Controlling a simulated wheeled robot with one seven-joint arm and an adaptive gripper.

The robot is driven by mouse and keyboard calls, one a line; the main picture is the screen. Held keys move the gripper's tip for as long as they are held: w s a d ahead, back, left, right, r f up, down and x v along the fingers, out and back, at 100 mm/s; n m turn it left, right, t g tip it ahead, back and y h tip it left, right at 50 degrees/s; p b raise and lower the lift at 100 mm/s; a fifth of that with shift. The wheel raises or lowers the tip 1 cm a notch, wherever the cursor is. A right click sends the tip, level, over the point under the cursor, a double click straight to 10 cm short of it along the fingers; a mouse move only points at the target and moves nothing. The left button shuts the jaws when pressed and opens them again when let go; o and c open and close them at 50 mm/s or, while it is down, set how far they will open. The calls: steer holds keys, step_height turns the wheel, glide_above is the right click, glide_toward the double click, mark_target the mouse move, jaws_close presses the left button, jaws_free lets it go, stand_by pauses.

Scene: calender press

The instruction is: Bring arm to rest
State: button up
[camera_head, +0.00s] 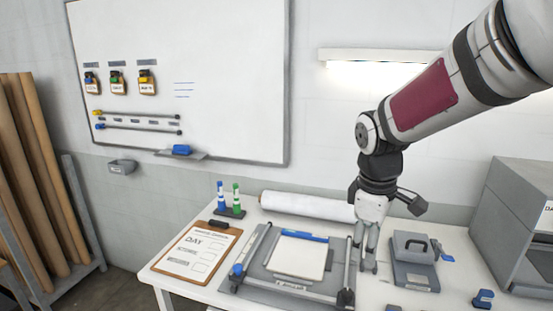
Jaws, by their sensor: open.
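My arm reaches in from the upper right of the head view. My gripper (369,262) hangs down over the white table (179,290), fingers pointing at the tabletop. It is open, and I see nothing between its fingers. It is just right of a grey press plate (259,273) with side rails, which holds a stack of white sheets (298,259) with a blue strip along the back. Whether the fingertips touch the plate's right rail or the table, I cannot tell.
A clipboard (196,253), blue and green markers (229,200) and a white roll (306,206) lie left and behind. A grey punch-like device (414,262) stands close right of my gripper, with a grey cabinet machine (519,222) beyond. A whiteboard (230,70) hangs behind.

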steer(key=s+r+m+t, duration=0.1)
steer(key=s+r+m, duration=0.1)
steer(key=s, duration=0.4)
steer(key=s+r+m+t, duration=0.1)
steer(key=s+r+m, duration=0.2)
steer(key=s+m, duration=0.2)
steer(key=s+r+m+t+y, duration=0.1)
steer(key=s+r+m+t, duration=0.1)
steer(key=s, duration=0.6)
steer(key=shift+s+a+r+m, duration=0.25)
steer(key=shift+r+m, duration=0.3)
steer(key=shift+m, duration=0.35)
